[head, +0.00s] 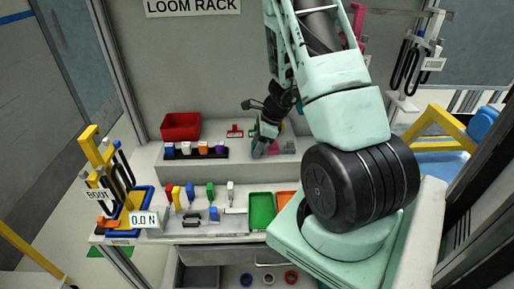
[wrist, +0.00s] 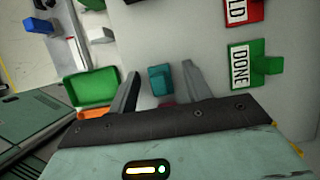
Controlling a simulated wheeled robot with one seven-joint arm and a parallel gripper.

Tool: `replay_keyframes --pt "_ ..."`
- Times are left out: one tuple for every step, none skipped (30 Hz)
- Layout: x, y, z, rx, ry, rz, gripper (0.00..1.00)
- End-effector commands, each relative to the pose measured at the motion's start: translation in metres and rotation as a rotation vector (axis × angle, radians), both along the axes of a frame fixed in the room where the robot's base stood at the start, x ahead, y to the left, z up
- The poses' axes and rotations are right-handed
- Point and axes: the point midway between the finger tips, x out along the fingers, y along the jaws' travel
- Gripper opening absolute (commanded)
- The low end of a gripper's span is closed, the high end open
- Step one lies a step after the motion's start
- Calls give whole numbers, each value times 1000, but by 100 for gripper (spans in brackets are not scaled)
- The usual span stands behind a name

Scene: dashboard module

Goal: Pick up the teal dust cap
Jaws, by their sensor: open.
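The teal dust cap (wrist: 160,80) shows in the wrist view as a small teal block on the pale surface, between the two fingers of my gripper (wrist: 160,72). My gripper is open, with one grey finger on each side of the cap and a visible gap to both. I cannot tell whether the fingers are down at its height. In the head view my gripper (head: 262,146) is over the right part of the raised shelf, and I cannot make out the cap clearly there.
A magenta piece (wrist: 167,102) lies close to the cap, partly hidden by my gripper. A green DONE sign (wrist: 241,66) and a red sign (wrist: 238,10) are to the right. A green tray (wrist: 92,87) is to the left. A red bin (head: 181,126) stands on the shelf.

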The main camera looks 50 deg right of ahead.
Motion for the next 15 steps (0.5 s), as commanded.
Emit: replay_keyframes --pt "0 0 0 0 0 0 49" --pt "0 0 0 0 0 0 49" --pt "0 0 0 0 0 0 44" --pt "0 0 0 0 0 0 35" --pt "0 0 0 0 0 0 27" --pt "0 0 0 0 0 0 16" --pt "0 0 0 0 0 0 7" --pt "0 0 0 0 0 0 0" --pt "0 0 0 0 0 0 0" --pt "0 0 0 0 0 0 0" --pt "0 0 0 0 0 0 0" --pt "0 0 0 0 0 0 0" --pt "0 0 1 0 0 0 0" --pt "0 0 1 0 0 0 0" --pt "0 0 1 0 0 0 0"
